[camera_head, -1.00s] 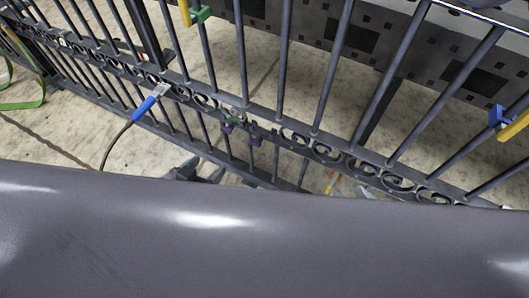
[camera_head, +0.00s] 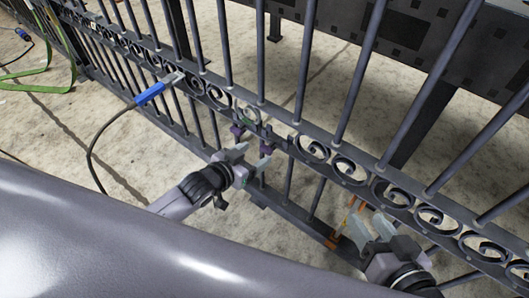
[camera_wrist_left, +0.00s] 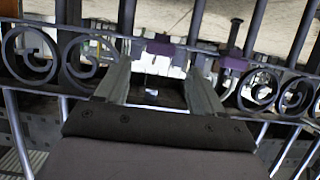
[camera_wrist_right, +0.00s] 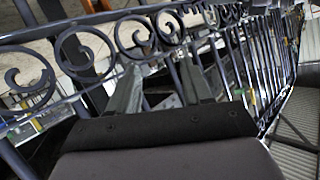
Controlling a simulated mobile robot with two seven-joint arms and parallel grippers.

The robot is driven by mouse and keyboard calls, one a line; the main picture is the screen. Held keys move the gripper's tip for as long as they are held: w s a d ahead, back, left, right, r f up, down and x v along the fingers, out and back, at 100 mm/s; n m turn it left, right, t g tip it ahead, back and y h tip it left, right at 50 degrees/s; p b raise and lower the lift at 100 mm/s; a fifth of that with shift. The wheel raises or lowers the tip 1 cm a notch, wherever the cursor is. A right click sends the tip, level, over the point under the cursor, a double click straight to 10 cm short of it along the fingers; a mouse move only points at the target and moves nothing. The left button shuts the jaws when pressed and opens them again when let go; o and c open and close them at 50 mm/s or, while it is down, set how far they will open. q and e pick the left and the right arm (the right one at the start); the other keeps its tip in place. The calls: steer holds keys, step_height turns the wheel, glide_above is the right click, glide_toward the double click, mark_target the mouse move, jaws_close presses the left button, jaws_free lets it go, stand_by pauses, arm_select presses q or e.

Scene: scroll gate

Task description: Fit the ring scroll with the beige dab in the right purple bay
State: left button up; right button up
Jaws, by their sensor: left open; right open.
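The dark gate carries a band of ring scrolls (camera_head: 313,150). Two purple fittings sit on this band: the left one (camera_head: 238,130) and the right one (camera_head: 266,147). They also show in the left wrist view, one at centre (camera_wrist_left: 160,46) and one to its right (camera_wrist_left: 233,62). I cannot make out a beige dab on any scroll. My left gripper (camera_head: 250,159) is open and empty, just below and in front of the purple fittings. In its wrist view, the fingers (camera_wrist_left: 158,78) stand apart below the centre fitting. My right gripper (camera_head: 371,230) is open and empty, low by the gate further right.
A blue-handled tool (camera_head: 150,93) with a cable is on the band at left. A green strap (camera_head: 45,85) lies at far left. Orange pieces (camera_head: 348,218) are near my right gripper. Upright bars rise above the band. A dark perforated table (camera_head: 420,40) stands behind.

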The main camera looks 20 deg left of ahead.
mark_target(266, 148)
arm_select(q)
steer(key=b+x, duration=0.1)
steer(key=x, duration=0.2)
steer(key=shift+w+d+f, duration=0.15)
steer(key=shift+w+f, duration=0.1)
steer(key=shift+w, duration=0.05)
steer(key=shift+w+d+f+b, duration=0.15)
steer(key=shift+w+d+b, duration=0.1)
steer(key=shift+w+b, duration=0.25)
arm_select(e)
steer(key=shift+w+a+f+y, duration=0.1)
steer(key=shift+a+y, duration=0.2)
steer(key=shift+a, duration=0.15)
steer(key=shift+w+a+f+y, duration=0.1)
steer(key=shift+a+y, duration=0.2)
steer(key=shift+a, duration=0.1)
